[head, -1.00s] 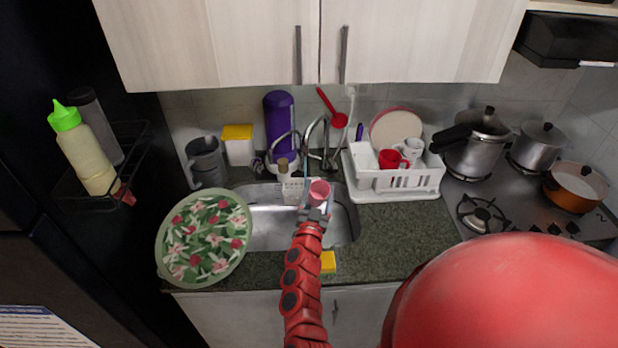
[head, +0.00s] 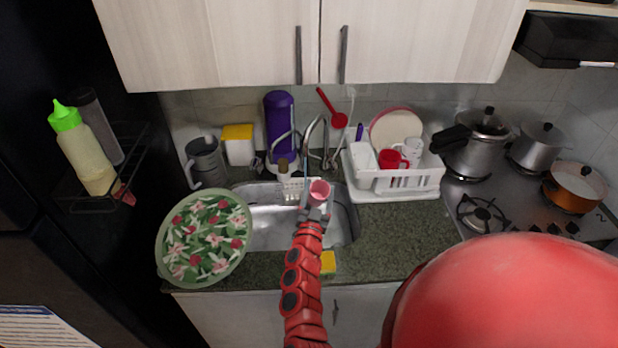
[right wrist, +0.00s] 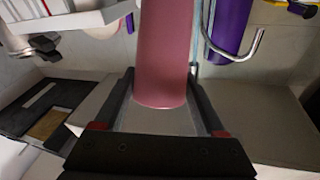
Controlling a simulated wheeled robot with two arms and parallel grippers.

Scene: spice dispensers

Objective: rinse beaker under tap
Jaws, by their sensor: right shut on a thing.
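The beaker (head: 319,188) is a pink cup held upright over the sink (head: 272,228). My right gripper (head: 316,212) is shut on it. In the right wrist view the beaker (right wrist: 163,55) is a pink cylinder between the two dark fingers (right wrist: 163,105). The chrome tap (head: 313,128) stands behind the sink, its curved spout just behind and left of the beaker. A thin bluish line, which looks like water, runs down from the spout beside the beaker. I cannot tell whether it enters the beaker. My left gripper is not in view.
A floral plate (head: 205,238) overlaps the sink's left edge. A white dish rack (head: 408,180) stands right of the sink. Pots stand on the stove (head: 500,205) at right.

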